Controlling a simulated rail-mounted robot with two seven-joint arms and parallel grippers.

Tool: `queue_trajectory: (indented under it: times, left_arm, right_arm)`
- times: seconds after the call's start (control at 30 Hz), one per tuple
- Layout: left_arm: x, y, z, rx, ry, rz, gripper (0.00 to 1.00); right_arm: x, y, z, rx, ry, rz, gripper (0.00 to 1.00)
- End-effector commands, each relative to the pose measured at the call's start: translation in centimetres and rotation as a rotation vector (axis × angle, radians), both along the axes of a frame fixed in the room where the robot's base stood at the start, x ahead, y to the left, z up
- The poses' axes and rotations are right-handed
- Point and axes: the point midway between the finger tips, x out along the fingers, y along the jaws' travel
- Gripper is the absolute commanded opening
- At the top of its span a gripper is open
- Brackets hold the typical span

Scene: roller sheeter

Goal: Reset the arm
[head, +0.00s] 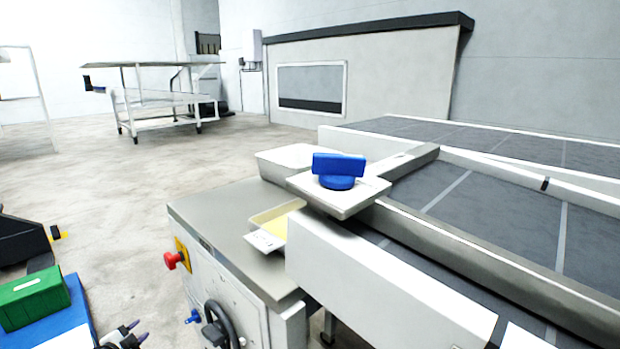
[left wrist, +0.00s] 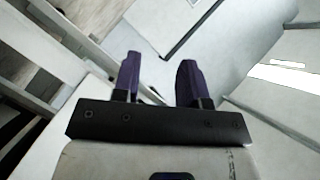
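My left gripper (head: 138,332) shows at the bottom edge of the head view, left of the roller sheeter. Its two dark purple fingertips stand apart with nothing between them. In the left wrist view the left gripper (left wrist: 160,63) is open and empty, with pale surfaces beyond it. The roller sheeter (head: 225,215) has a steel top, a red knob (head: 173,260), a black handwheel (head: 222,325) and a blue handle (head: 338,167) on a white housing. The left gripper is apart from the handwheel. My right gripper is not in view.
A green box (head: 35,298) sits on a blue surface (head: 72,325) at the lower left. A tray with yellow content (head: 275,219) rests on the sheeter top. Grey conveyor belts (head: 500,205) extend right. A wheeled rack (head: 160,103) stands far back; open floor (head: 110,190) lies between.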

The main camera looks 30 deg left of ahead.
Motion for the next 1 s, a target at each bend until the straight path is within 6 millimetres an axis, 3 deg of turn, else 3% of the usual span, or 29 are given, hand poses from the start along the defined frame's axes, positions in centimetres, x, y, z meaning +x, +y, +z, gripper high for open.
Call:
queue_trajectory:
  times: [0.17,0.27,0.37,0.47,0.57,0.7,0.77,0.87,1.0]
  left_arm:
    - [1.9,-1.6,0.9,0.015,0.121,0.188,0.39]
    - [2.7,-4.0,1.0,0.003,0.19,0.277,0.39]
    - [3.0,-7.8,1.3,-0.025,0.262,0.349,0.39]
    - [2.5,-12.7,1.7,-0.063,0.347,0.4,0.39]
    - [1.1,-19.0,2.7,-0.117,0.442,0.43,0.39]
    - [-2.6,-28.5,5.1,-0.207,0.564,0.419,0.39]
    - [-4.4,-32.3,6.5,-0.25,0.603,0.398,0.39]
    - [-7.5,-38.4,9.5,-0.331,0.644,0.337,0.39]
    - [-11.5,-46.1,15.4,-0.473,0.637,0.211,0.39]
  right_arm:
    - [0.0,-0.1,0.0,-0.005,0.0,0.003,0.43]
    - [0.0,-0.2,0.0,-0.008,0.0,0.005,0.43]
    - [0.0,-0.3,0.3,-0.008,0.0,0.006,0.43]
    - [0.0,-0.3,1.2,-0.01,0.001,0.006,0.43]
    - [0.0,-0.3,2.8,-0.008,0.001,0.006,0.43]
    - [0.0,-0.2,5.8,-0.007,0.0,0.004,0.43]
    - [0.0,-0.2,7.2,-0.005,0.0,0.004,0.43]
    - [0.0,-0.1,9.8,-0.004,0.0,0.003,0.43]
    - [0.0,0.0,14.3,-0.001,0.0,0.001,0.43]
